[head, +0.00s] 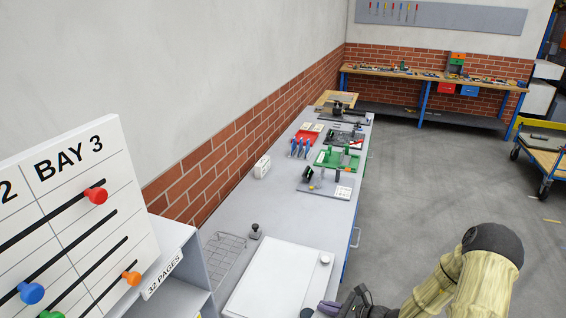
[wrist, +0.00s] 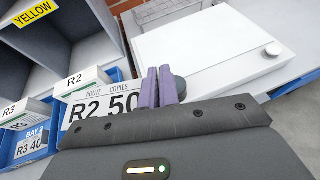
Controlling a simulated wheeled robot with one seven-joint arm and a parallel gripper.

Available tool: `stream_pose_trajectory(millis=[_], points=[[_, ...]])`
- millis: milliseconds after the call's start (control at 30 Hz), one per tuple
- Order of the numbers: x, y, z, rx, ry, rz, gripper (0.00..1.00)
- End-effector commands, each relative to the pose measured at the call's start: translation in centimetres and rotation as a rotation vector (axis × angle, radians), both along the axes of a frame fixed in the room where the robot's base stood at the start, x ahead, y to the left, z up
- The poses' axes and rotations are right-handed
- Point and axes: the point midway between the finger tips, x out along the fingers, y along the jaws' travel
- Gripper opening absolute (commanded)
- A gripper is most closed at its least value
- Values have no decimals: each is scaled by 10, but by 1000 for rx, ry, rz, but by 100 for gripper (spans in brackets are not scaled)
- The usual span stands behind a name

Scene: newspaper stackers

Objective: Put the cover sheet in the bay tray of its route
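The cover sheet (wrist: 100,107), a white card printed "ROUTE COPIES" and "R2 50", shows at the left of my gripper's purple fingers in the wrist view. My gripper (wrist: 158,72) has its fingers close together and appears shut on the right side of this sheet; the exact contact is hidden. In the head view my gripper (head: 329,306) is at the bottom edge, and the sheet cannot be made out there. Behind the sheet is a blue tray with an "R2" label (wrist: 76,81).
A board headed "BAY 3" (head: 76,158) with coloured pegs stands at left, above a grey shelf unit marked "32 PAGES" (head: 163,276). A white slab (head: 278,280) and wire rack (head: 224,252) lie on the grey bench (head: 245,208).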

Motion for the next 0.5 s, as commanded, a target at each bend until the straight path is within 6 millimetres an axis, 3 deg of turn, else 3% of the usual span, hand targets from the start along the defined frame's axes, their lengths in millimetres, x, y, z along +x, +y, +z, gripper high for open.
stream_pose_trajectory(millis=[133, 500], points=[[-19, -26, -14, 7, 3, -37, 0], [-18, -26, -62, 6, -1, -36, 0]])
